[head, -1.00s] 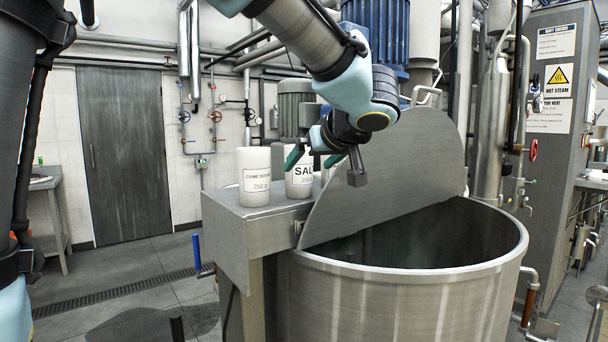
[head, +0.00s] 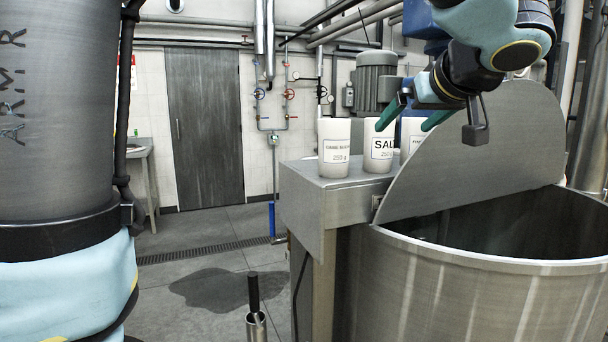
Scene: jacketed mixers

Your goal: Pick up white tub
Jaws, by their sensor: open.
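Several white tubs with printed labels stand in a row on a steel shelf (head: 305,180) beside the mixer. The left tub (head: 334,150) has a label ending in "250 g". The middle tub (head: 378,155) reads "SALT". A third tub (head: 410,138) at right is partly hidden by the mixer lid and my gripper. All stand upright. My gripper (head: 403,126) has two green fingers, spread apart with nothing held between them. In the picture its fingers overlap the upper parts of the middle and third tubs. I cannot tell whether it touches either.
The raised steel lid (head: 480,160) stands close to the right of the tubs, under my wrist. The open mixing vessel (head: 480,300) lies below it. A grey motor (head: 376,80) is behind the tubs. Open floor (head: 190,235) and a door (head: 205,125) are at left.

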